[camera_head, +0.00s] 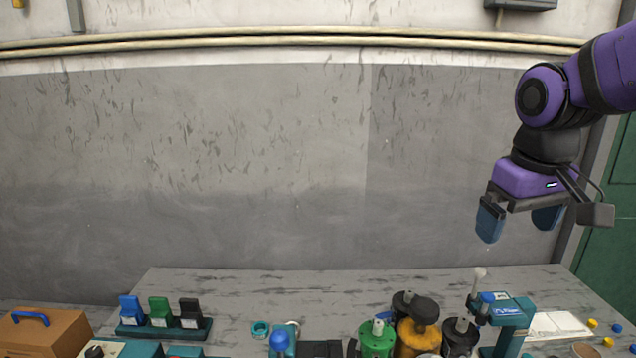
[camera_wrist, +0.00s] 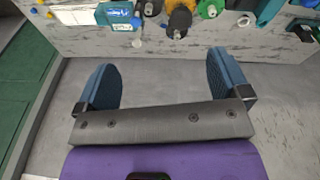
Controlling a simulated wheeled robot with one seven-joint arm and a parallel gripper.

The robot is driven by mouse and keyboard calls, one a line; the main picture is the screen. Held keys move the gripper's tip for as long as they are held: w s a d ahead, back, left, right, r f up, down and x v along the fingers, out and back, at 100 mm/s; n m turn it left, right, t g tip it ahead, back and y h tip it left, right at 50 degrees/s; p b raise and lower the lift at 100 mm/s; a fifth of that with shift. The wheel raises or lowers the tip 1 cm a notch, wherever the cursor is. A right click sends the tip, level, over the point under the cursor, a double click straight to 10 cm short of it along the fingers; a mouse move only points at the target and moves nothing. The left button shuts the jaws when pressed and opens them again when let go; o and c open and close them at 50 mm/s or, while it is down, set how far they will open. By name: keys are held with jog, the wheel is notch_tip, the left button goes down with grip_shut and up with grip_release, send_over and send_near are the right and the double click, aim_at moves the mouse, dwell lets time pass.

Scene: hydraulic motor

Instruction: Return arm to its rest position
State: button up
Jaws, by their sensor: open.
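My gripper (camera_head: 518,225) hangs at the upper right in the head view, below my purple arm, with its fingers pointing down. Its two blue fingers are wide apart with nothing between them. It is well above the table (camera_head: 240,290) and touches nothing. In the wrist view my gripper (camera_wrist: 165,82) shows the same wide gap, with the table edge and its items beyond the fingertips.
A teal press-like device (camera_head: 512,312), a green part (camera_head: 376,340), an orange part (camera_head: 418,338) and dark parts crowd the table's right half. A rack with blue, green and black holders (camera_head: 165,330) and a brown box (camera_head: 45,335) are left. Air around my gripper is clear.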

jog(key=s+d+r+m+t, duration=0.1)
jog(key=s+d+m+t, duration=0.1)
jog(key=s, duration=0.9)
jog(key=shift+r+t+y, duration=0.2)
jog(key=shift+t+y, duration=0.1)
jog(key=shift+t, duration=0.4)
